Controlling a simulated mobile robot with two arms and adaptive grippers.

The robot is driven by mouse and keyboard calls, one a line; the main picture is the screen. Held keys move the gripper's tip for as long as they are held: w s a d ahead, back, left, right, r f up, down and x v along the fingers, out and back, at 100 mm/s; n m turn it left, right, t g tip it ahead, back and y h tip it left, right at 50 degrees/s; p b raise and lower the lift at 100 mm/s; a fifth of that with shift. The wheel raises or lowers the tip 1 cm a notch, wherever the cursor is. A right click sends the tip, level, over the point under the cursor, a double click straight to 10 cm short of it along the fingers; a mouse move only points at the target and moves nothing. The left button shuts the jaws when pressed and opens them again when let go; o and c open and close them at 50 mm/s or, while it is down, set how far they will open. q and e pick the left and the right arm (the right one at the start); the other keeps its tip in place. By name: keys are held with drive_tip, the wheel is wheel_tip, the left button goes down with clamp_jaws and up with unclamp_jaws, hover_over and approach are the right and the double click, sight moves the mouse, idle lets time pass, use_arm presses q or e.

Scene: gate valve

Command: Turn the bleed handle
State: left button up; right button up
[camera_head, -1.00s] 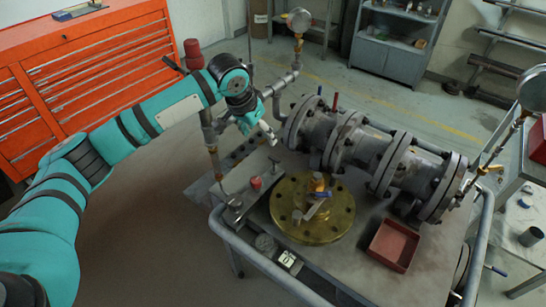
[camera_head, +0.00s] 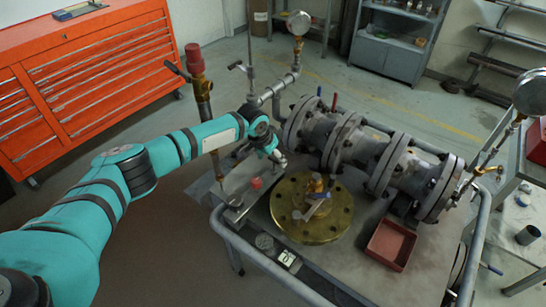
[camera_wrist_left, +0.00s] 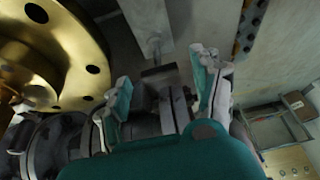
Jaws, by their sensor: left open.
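A small T-shaped metal handle, which I take for the bleed handle (camera_wrist_left: 158,72), stands on the grey plate (camera_wrist_left: 148,18) in the left wrist view. Its dark crossbar lies between the spread fingers of my left gripper (camera_wrist_left: 165,86), with gaps visible on both sides. In the head view my left gripper (camera_head: 279,158) is at the back of the grey plate (camera_head: 233,207), left of the flanged valve body. It hides the handle there. My right gripper is in neither view.
The grey flanged pipe (camera_head: 345,140) stands close behind. A red knob (camera_head: 256,184) and a red-capped upright pipe (camera_head: 196,65) are near my arm. A red tray (camera_head: 391,245) sits at the right.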

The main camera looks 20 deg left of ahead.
use_arm(q)
drive_tip(key=shift+w+d+f, duration=0.1)
drive_tip(key=shift+w+f, duration=0.15)
drive_tip(key=shift+f, duration=0.3)
